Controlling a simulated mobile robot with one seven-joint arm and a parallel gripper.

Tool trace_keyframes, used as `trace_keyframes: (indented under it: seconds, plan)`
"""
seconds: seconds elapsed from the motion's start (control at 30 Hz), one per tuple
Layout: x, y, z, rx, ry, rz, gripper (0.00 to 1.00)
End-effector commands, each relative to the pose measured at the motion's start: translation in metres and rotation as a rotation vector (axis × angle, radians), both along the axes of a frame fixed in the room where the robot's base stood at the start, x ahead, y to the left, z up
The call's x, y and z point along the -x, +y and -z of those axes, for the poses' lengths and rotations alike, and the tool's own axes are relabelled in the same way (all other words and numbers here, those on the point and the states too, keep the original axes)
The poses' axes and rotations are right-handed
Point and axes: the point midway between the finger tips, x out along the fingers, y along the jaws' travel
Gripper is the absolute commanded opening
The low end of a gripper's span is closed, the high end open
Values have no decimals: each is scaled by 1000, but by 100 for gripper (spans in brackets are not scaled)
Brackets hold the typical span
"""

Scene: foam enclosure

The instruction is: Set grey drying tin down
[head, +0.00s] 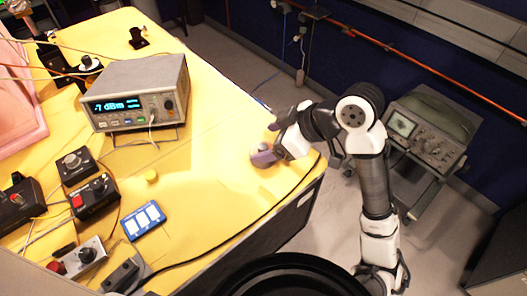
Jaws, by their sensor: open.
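My gripper (270,143) is over the right part of the yellow table top, close to its right edge. Its jaws are open and point left. A small grey-purple shape (262,157) shows at the lower jaw, low over the yellow surface; it may be the grey drying tin, but I cannot clearly tell it from the finger. Whether it touches the table is too small to tell. No other grey tin stands out on the table.
A grey bench meter (135,90) stands on the yellow table (215,115). Cables cross the table. An oscilloscope (424,128) sits on a cart at right.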

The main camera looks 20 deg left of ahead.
Motion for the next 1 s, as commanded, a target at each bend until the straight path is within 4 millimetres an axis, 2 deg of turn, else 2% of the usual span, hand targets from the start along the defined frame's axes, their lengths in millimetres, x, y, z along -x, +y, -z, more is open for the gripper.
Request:
trace_keyframes:
  seconds: [0.3,0.6,1.0]
  plan:
    - [3,26,31,-1,3,0,77]
    - [3,30,35,-1,0,0,77]
    - [2,30,35,-1,-1,1,26]
